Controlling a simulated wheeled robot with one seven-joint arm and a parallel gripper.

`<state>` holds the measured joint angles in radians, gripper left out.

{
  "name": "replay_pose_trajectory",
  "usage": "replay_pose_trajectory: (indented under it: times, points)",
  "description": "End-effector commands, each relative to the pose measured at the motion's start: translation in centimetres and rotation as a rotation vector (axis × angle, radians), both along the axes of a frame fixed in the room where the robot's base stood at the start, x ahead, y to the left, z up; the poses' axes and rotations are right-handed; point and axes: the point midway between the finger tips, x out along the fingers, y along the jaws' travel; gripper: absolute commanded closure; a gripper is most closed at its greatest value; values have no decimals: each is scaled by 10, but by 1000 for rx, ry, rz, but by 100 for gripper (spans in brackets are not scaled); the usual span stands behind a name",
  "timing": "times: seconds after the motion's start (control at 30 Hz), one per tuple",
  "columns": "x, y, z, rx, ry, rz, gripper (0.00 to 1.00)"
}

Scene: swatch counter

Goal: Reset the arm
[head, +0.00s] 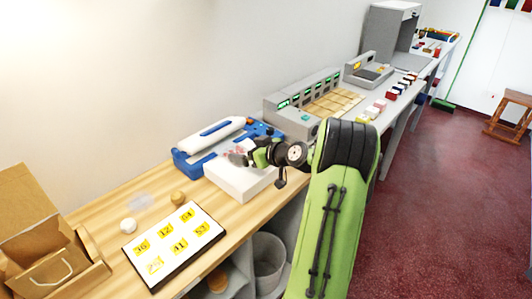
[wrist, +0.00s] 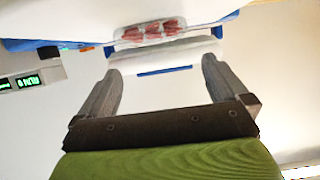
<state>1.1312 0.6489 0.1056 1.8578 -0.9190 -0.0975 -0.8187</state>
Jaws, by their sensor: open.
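My gripper (head: 240,158) is at the end of my green arm, over the white box (head: 243,182) by the counter's front edge. In the wrist view my gripper (wrist: 162,75) is open, its two grey fingers wide apart with nothing between them. Beyond the fingertips, the wrist view shows a clear bag with red pieces (wrist: 150,31). In the head view the red pieces show just behind my gripper. My arm hides part of the counter and whatever lies behind it.
A blue and white sealing machine (head: 215,138) stands behind the white box. A numbered board (head: 215,218), a cardboard box (head: 35,225) and two small round items are on the left. A grey console (head: 300,98) stands beyond.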

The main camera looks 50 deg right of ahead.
Motion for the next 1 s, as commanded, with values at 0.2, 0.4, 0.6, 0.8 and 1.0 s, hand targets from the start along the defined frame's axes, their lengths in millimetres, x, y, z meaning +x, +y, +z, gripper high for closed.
replay_pose_trajectory:
  times: [0.2, 0.4, 0.6, 0.8, 1.0]
  points:
    - [-58, -4, 20, 2, 9, -8, 0]
    - [-86, -4, 30, 4, 12, -6, 0]
    - [-90, -4, 30, 5, 13, -5, 0]
    - [-84, 7, 35, 3, 33, 17, 0]
    - [-66, 131, 80, -21, 293, 175, 0]
